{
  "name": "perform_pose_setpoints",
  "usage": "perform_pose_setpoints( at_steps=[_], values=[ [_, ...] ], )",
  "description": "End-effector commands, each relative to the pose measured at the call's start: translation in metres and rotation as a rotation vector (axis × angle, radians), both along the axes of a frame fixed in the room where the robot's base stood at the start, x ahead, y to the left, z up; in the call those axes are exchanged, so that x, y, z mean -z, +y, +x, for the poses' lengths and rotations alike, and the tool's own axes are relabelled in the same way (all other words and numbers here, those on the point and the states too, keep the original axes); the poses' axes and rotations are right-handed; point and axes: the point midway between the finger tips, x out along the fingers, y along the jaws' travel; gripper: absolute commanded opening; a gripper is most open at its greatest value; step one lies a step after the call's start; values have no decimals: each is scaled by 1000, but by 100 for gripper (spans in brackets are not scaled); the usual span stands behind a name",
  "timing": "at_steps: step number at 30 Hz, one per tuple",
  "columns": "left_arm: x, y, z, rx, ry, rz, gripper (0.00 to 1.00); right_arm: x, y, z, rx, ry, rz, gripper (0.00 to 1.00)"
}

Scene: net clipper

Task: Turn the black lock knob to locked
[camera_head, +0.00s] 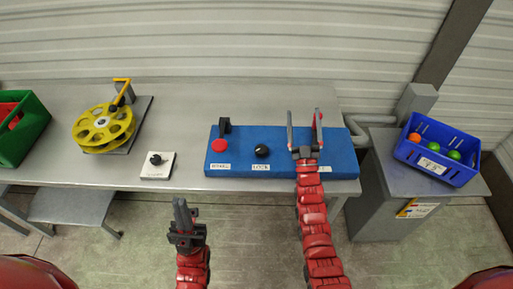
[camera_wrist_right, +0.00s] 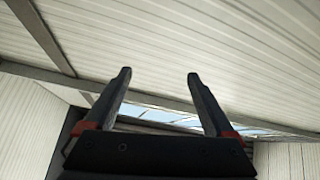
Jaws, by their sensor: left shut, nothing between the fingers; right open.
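The black lock knob (camera_head: 262,151) sits on the blue panel (camera_head: 240,136), above a white label that reads LOCK. Which way the knob is turned is too small to tell. My right gripper (camera_head: 304,118) is open and empty, to the right of the knob, in front of or above the right part of the panel. In the right wrist view its two fingers (camera_wrist_right: 157,85) stand apart with nothing between them. My left gripper (camera_head: 181,205) is shut and empty, in front of the table edge, to the lower left of the panel.
A red button (camera_head: 218,145) and a black lever (camera_head: 224,126) stand left of the knob. A white plate with a black knob (camera_head: 157,166) and a yellow reel (camera_head: 104,128) are further left. A blue crate (camera_head: 438,150) with balls stands right. A green bin (camera_head: 32,130) is far left.

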Motion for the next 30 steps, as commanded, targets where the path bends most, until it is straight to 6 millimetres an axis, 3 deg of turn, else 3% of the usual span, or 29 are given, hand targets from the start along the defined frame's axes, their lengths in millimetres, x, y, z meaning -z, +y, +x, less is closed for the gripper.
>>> perform_pose_setpoints(
  at_steps=[6, 9, 12, 14, 17, 20, 27, 30],
  values=[
    [-4, 0, 0, 0, 0, 0, 0, 31, 32, 121, 39, 384, -158, 89],
    [-6, 0, 0, 0, 0, 0, 0, 50, 52, 166, 36, 609, -272, 89],
    [-8, 0, 0, 0, 0, 0, 0, 63, 72, 191, 13, 829, -395, 89],
    [-9, 0, 0, 0, 0, 0, 0, 68, 84, 196, -11, 959, -476, 89],
    [-11, 0, 0, 0, 0, 0, 0, 69, 101, 189, -68, 1169, -616, 89],
    [-13, 0, 0, 0, 0, 0, 0, 61, 114, 164, -147, 1373, -761, 89],
    [-16, 0, 0, 0, 0, 0, 0, 6, 126, 66, -376, 1759, -1063, 89],
    [-16, 0, 0, 0, 0, 0, 0, -14, 125, 34, -445, 1848, -1135, 89]
  ],
)
